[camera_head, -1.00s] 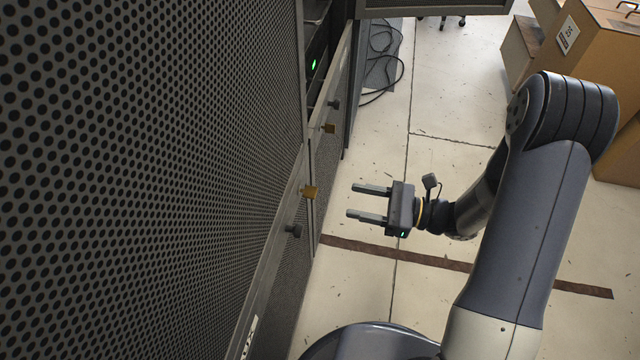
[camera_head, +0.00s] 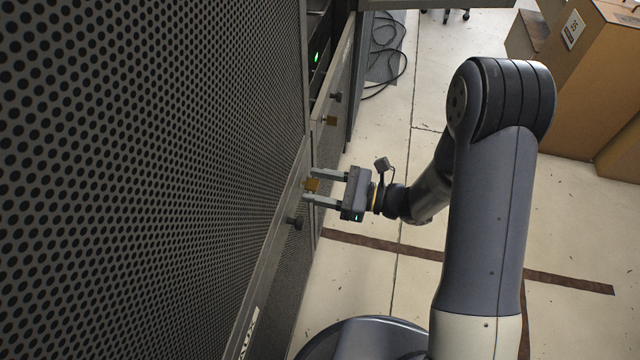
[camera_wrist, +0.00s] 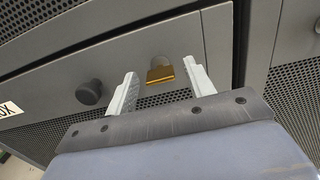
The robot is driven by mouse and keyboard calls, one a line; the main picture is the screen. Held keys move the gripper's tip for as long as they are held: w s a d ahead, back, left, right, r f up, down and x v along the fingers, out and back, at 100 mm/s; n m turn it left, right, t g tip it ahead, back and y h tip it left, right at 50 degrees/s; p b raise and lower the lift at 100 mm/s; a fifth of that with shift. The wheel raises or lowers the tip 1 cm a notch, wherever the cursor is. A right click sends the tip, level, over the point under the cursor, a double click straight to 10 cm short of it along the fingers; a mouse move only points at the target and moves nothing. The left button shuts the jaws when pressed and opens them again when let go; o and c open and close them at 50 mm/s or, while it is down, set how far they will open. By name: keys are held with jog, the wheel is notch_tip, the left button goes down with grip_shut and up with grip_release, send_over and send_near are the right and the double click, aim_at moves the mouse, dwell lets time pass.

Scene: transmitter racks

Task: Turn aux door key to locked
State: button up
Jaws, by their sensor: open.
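The aux door key is a brass-coloured key (camera_head: 311,185) standing out from the edge of the nearest perforated rack door (camera_head: 150,170). In the wrist view the key (camera_wrist: 160,74) sits in a round lock on the grey door frame. My gripper (camera_head: 308,187) is open, with one finger on each side of the key in the head view. In the wrist view my gripper's fingers (camera_wrist: 160,88) flank the key with gaps on both sides. I see no clear contact. A label (camera_head: 249,333) ending in "UX" is on this door, partly cut off in the wrist view.
A dark round knob (camera_head: 295,222) sticks out just below the key. A second brass key (camera_head: 330,120) and knob (camera_head: 336,97) are on the neighbouring rack door. Cardboard boxes (camera_head: 585,80) stand at the right. The floor between is open, with cables (camera_head: 385,50) farther back.

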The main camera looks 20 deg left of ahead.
jog(key=shift+c, duration=0.4)
jog(key=c, duration=0.9)
